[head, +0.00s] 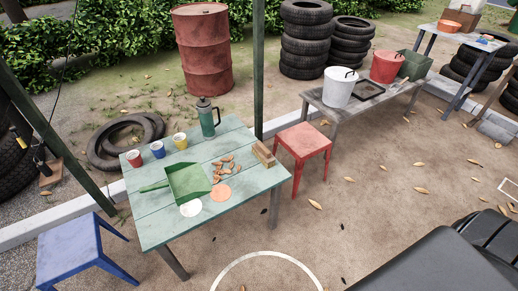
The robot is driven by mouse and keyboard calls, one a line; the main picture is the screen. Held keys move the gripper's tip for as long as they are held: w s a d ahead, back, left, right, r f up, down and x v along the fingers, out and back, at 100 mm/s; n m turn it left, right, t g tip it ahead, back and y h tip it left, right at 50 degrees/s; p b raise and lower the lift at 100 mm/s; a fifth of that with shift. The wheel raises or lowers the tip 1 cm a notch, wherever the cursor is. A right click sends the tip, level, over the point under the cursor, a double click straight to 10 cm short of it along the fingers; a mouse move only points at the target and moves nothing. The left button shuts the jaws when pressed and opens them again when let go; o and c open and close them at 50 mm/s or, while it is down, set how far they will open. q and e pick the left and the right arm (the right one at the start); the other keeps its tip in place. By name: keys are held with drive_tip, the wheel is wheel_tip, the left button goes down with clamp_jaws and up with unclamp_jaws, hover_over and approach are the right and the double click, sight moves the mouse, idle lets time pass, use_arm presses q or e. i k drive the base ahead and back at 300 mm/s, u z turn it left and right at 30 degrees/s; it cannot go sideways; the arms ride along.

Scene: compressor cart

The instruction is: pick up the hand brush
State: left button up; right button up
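A small brown block-like item (263,154) lies at the right edge of the pale green table; it may be the hand brush, but it is too small to be sure. A green dustpan (187,182) lies on the same table to its left, its handle pointing left. Neither of my grippers is in view, so nothing is seen touching these things.
The green table (155,228) also holds a green flask (207,120), several cups, orange-brown leaf-like pieces (222,168) and two flat discs. A red stool (303,150) and a blue stool (70,252) stand beside it. Open ground lies in front and right.

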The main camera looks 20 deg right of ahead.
sight(263, 154)
drive_tip(key=z, duration=2.4)
drive_tip(key=i, duration=3.2)
drive_tip(key=u, duration=2.6)
